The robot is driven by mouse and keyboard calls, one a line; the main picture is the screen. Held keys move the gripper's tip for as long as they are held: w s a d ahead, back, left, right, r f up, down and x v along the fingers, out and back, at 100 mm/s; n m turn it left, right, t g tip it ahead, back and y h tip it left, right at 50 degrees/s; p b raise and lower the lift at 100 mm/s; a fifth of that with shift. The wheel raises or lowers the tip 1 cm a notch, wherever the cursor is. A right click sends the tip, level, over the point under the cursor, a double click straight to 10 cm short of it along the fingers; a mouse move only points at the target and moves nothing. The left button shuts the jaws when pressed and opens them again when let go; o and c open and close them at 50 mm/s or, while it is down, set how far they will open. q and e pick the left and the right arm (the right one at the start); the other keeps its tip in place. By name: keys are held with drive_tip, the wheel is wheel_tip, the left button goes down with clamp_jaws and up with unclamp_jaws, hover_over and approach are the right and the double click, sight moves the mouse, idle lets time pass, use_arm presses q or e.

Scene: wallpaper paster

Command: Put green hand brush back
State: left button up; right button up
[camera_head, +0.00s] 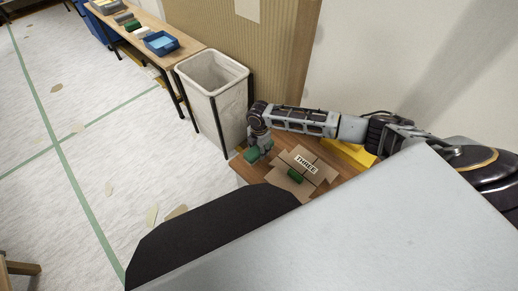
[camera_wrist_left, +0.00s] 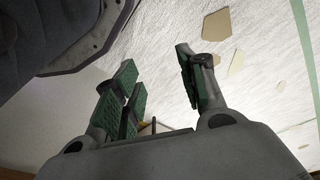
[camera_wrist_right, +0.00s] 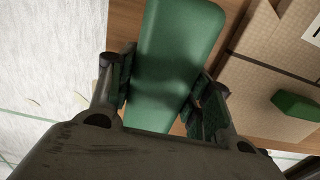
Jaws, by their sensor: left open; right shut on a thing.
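The green hand brush (camera_wrist_right: 178,50) shows in the right wrist view as a smooth green block with rounded corners; no bristles show. My right gripper (camera_wrist_right: 165,85) is shut on it, one finger on each side. In the head view the brush (camera_head: 251,154) is at the left end of a wooden table, under my right gripper (camera_head: 260,145); I cannot tell whether it touches the table. My left gripper (camera_wrist_left: 157,65) is open and empty above the pale floor in the left wrist view. It is not in the head view.
A cardboard box (camera_head: 308,165) marked THREE is right of the brush, with a smaller green thing (camera_head: 295,175) at its front. A yellow thing (camera_head: 350,152) lies behind. A white bin (camera_head: 212,85) stands beyond the table. A long bench (camera_head: 185,42) holds a blue tray (camera_head: 161,43).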

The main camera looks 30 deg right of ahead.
drive_tip(key=o, duration=1.1)
drive_tip(key=shift+c, duration=0.2)
